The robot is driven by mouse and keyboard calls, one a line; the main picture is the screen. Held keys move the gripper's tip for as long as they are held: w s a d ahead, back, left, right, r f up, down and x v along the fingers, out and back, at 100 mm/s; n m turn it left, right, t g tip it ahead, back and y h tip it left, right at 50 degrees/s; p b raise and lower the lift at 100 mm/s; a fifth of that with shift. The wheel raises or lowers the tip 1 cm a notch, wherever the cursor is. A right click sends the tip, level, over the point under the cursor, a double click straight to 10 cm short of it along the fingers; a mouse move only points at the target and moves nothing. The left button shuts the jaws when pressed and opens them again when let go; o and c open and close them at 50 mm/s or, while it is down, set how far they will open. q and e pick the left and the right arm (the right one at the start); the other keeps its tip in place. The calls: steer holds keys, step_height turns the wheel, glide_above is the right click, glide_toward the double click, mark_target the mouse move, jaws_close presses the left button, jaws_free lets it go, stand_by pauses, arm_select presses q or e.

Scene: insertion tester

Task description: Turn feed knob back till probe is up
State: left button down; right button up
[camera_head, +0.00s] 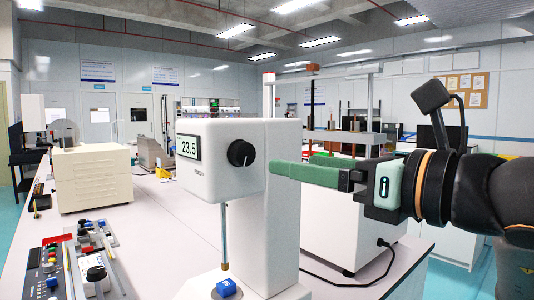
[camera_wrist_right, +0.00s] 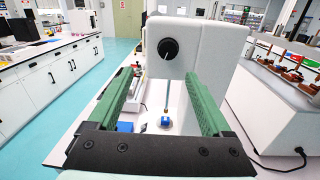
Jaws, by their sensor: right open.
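The white insertion tester (camera_head: 278,200) stands on the bench, with a display reading 23.5. Its black feed knob (camera_head: 241,153) is on the head's side and shows a small white mark. The thin probe (camera_head: 224,240) hangs down from the head above a blue block (camera_head: 226,287), and its tip looks a little above the block. My right gripper (camera_head: 272,168) comes from the right beside the tester head. In the right wrist view, its green fingers (camera_wrist_right: 168,88) are wide apart and empty, with the knob (camera_wrist_right: 168,49) beyond and between them. My left gripper is not in view.
A cream drawer unit (camera_head: 92,178) stands at the left on the long white bench. A control panel with coloured buttons (camera_head: 52,268) and small parts lie at the front left. A white cabinet-like box (camera_head: 345,228) with a black cable is behind the tester.

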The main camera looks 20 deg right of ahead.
steer(key=p, duration=0.2)
glide_toward(247, 153)
steer(key=shift+m+h, duration=0.3)
steer(key=shift+h, duration=0.1)
steer(key=x, duration=0.6)
steer(key=shift+a+r, duration=0.2)
steer(key=shift+a, duration=0.1)
steer(key=shift+x, duration=0.8)
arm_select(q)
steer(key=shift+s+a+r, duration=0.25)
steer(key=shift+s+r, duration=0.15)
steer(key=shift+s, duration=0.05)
arm_select(e)
steer(key=shift+f, duration=0.1)
steer(key=shift+c, duration=0.2)
steer(key=c, duration=0.6)
jaws_close()
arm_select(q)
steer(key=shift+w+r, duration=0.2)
